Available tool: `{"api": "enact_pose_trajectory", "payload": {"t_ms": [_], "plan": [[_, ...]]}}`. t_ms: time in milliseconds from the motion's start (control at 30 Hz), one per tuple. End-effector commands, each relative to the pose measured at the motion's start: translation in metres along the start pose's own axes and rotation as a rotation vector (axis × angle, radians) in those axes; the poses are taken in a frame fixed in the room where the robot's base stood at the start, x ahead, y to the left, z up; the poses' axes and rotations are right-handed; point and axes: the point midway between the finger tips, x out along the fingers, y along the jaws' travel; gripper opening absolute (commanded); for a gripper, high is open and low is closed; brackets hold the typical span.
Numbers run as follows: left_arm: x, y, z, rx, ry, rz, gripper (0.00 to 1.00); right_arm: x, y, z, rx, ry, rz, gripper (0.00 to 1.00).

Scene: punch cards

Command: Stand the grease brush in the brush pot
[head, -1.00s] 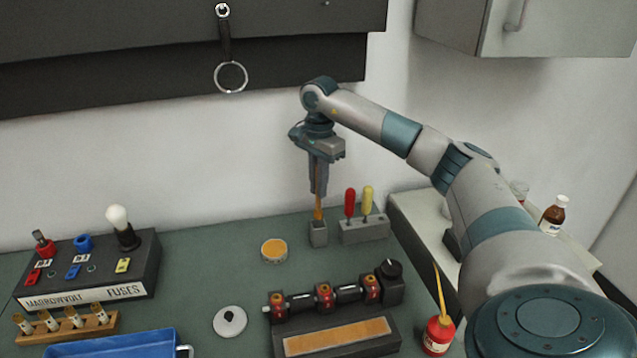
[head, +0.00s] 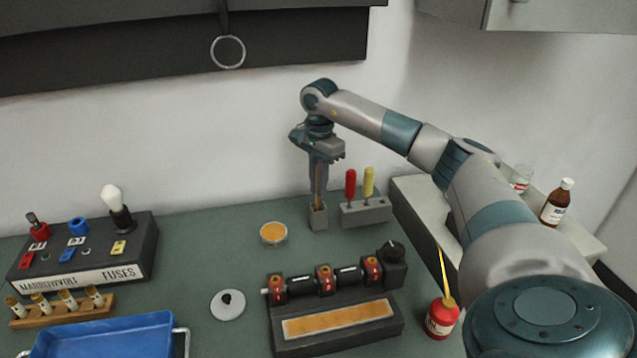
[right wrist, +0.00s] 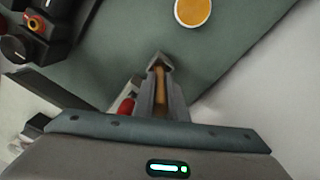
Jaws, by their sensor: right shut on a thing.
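The grease brush (head: 318,177) is upright, its orange-brown handle between the fingers of my right gripper (head: 318,192). The gripper is shut on it, with its fingertips just above or at the rim of the grey brush pot (head: 318,219). The brush's lower end is hidden, apparently inside the pot. In the right wrist view the brush (right wrist: 160,88) shows between the fingers, with the pot (right wrist: 161,60) beyond their tips. My left gripper is not in view.
A grey block (head: 366,212) holding a red-handled and a yellow-handled tool stands close right of the pot. An orange-filled round tin (head: 273,234) lies to the left. A machine with red-capped parts (head: 325,280) stands in front.

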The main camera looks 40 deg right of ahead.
Motion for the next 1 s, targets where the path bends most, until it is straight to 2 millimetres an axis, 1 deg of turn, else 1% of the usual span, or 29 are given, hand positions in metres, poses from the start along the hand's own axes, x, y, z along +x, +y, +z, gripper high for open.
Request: {"api": "enact_pose_trajectory", "payload": {"t_ms": [367, 400, 467, 500, 833, 1000], "plan": [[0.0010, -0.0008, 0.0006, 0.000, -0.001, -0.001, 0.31, 0.0019, 0.0000, -0.0002, 0.000, 0.000, 0.000, 0.00], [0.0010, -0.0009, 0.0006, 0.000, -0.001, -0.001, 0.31, 0.0019, 0.0000, -0.0002, 0.000, 0.000, 0.000, 0.14], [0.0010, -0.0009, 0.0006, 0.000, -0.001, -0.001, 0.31, 0.0019, 0.0000, -0.0002, 0.000, 0.000, 0.000, 0.28], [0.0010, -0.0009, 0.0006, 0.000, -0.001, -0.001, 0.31, 0.0019, 0.0000, -0.0001, 0.000, 0.000, 0.000, 0.34], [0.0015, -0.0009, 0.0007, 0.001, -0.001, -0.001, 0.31, 0.0010, -0.0002, -0.0001, 0.000, 0.000, -0.001, 0.34], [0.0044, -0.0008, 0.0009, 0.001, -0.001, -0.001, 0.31, -0.0065, -0.0007, 0.0000, 0.000, -0.001, -0.002, 0.34]]}}
